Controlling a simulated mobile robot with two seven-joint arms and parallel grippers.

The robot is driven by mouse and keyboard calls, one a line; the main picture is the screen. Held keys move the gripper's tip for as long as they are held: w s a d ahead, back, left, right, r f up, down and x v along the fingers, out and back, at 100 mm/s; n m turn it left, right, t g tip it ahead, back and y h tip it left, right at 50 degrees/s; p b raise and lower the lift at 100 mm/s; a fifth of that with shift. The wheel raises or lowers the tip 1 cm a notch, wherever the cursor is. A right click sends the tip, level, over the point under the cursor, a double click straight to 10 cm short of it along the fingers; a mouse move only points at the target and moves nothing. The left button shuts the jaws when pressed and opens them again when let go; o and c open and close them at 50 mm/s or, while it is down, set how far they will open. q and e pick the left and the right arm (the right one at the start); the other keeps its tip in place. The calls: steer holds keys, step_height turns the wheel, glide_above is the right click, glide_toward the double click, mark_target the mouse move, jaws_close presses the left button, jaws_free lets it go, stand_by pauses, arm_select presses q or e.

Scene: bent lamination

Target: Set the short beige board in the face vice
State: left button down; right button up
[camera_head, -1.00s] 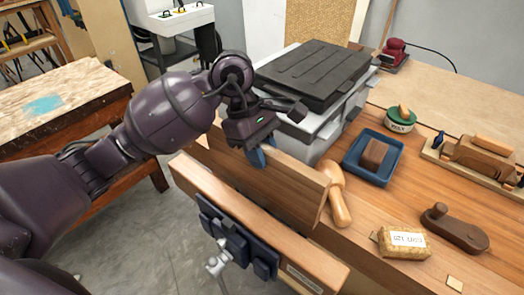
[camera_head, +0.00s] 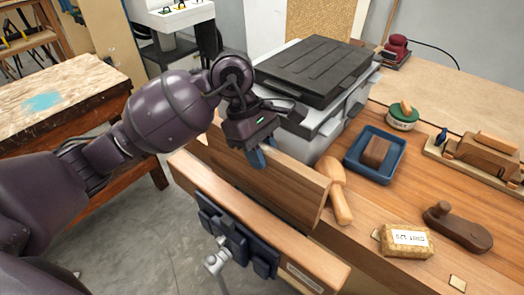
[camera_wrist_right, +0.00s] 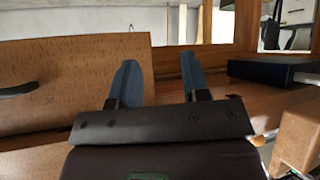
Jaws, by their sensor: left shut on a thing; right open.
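The short beige board (camera_head: 296,188) stands on edge in the face vice, between the vice's outer wooden jaw (camera_head: 283,247) and the bench side. Its lower part is hidden behind that jaw. My left gripper (camera_head: 257,158) is shut on the board's top edge, near the board's left part. I cannot tell whether the jaw presses on the board. The vice's dark metal front and handle (camera_head: 214,262) show below. My right gripper (camera_wrist_right: 160,80) is open and empty in the right wrist view; it does not show in the head view.
A wooden mallet (camera_head: 335,190) lies beside the board's right end. A dark-lidded case (camera_head: 318,72) stands behind the gripper. A blue tray (camera_head: 352,162), a cork block (camera_head: 405,241) and a brown tool (camera_head: 458,228) lie on the bench. The floor left of the vice is clear.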

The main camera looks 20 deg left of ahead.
arm_select(q)
steer(key=shift+f, duration=0.3)
arm_select(e)
steer(key=shift+a+f, duration=0.1)
steer(key=shift+f, duration=0.2)
arm_select(q)
steer(key=shift+f+b, duration=0.25)
steer(key=shift+b, duration=0.1)
arm_select(e)
steer(key=shift+s+f, duration=0.2)
steer(key=shift+f, duration=0.1)
arm_select(q)
steer(key=shift+f, duration=0.35)
arm_select(e)
steer(key=shift+s+f, duration=0.1)
steer(key=shift+f, duration=0.2)
arm_select(q)
steer(key=shift+f+b, duration=0.25)
steer(key=shift+b, duration=0.15)
arm_select(e)
steer(key=shift+s+f, duration=0.2)
steer(key=shift+f, duration=0.05)
